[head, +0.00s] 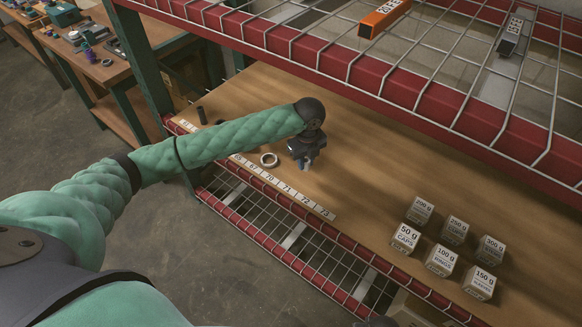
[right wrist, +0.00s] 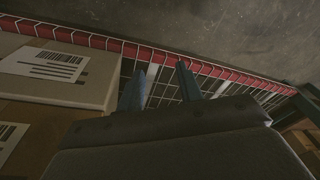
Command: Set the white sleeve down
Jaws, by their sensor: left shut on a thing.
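My left gripper (head: 307,163) reaches over the wooden shelf board and points down near the numbered strip. It is shut on a small pale piece (head: 309,166), apparently the white sleeve. The fingers hide most of it, and I cannot tell whether it touches the board. My right gripper (right wrist: 160,82) shows in the right wrist view with its two fingers apart and nothing between them, above a wire shelf.
Several weight-labelled boxes (head: 442,261) stand at the right. A red-edged wire shelf (head: 420,100) hangs above. Cartons with barcode labels (right wrist: 55,68) are beside my right gripper.

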